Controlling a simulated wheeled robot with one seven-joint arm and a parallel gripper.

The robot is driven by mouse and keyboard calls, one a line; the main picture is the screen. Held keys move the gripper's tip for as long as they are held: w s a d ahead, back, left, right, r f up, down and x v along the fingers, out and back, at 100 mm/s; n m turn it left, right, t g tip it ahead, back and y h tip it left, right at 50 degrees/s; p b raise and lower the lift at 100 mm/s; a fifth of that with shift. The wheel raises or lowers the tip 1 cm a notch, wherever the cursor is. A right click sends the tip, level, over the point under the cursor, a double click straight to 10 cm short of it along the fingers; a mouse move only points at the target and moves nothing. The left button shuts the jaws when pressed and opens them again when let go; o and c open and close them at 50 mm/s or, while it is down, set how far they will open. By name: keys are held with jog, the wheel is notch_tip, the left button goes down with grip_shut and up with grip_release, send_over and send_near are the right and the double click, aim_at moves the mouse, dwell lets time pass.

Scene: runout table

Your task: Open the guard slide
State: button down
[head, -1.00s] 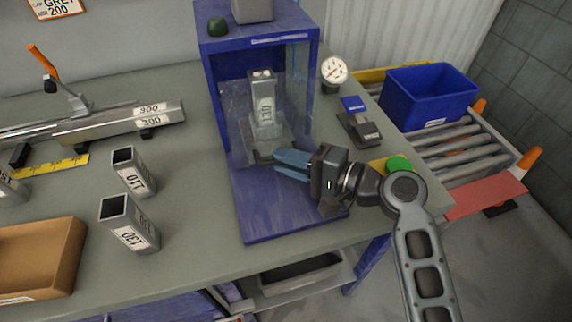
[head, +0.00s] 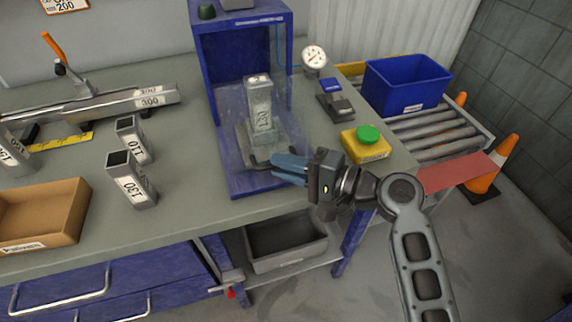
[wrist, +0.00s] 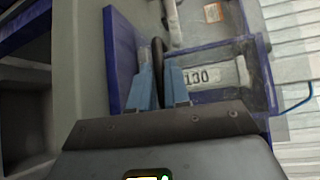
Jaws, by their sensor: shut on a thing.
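The guard slide (head: 232,125) is a clear panel box on the blue press frame (head: 205,60), above a blue base plate (head: 245,185). It stands out in front of the frame, near the plate's front edge. A grey tube marked 130 (head: 261,105) stands upright behind the clear panel. My gripper (head: 272,165) has its blue fingers shut on the guard's dark handle (head: 256,162), low at the guard's front. In the wrist view the dark handle bar (wrist: 158,60) runs between the two fingers. The clear guard (wrist: 215,65) lies to their right.
Tubes marked 110 (head: 132,140) and 130 (head: 130,182) stand left of the press, near a cardboard tray (head: 75,205). A yellow box with a green button (head: 366,148) is close to my wrist on the right. A blue bin (head: 405,85) sits on rollers.

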jog(key=c, duration=1.2)
grip_release()
jog(key=shift+o, duration=0.2)
jog(key=shift+d, duration=0.15)
jog(key=b+v, duration=0.1)
jog(key=v, duration=0.6)
jog(key=shift+s+d, duration=0.2)
jog(key=shift+d, duration=0.05)
jog(key=shift+f, duration=0.1)
